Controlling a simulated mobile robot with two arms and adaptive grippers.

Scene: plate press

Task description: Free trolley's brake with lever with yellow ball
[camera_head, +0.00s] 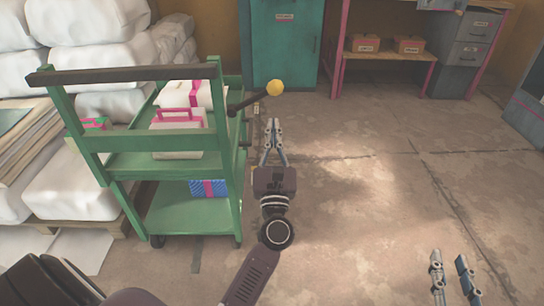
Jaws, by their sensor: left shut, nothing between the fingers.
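The green trolley (125,139) stands at the left with a dark push handle along its near top. A dark lever (250,101) sticks out from its right side, angled up to the right, and ends in a yellow ball (275,87). My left gripper (273,124) is shut and empty, its fingertips just below the ball in the picture. A gap of floor shows between the fingertips and the ball. My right gripper (453,258) is at the bottom right, its two fingers apart with nothing between them, far from the trolley.
Boxes, including a blue one (208,188), sit on the trolley's shelves. White sacks (95,65) are piled left of it. A teal cabinet (284,40) and a wooden bench (385,58) stand at the back. The floor right of the trolley is clear.

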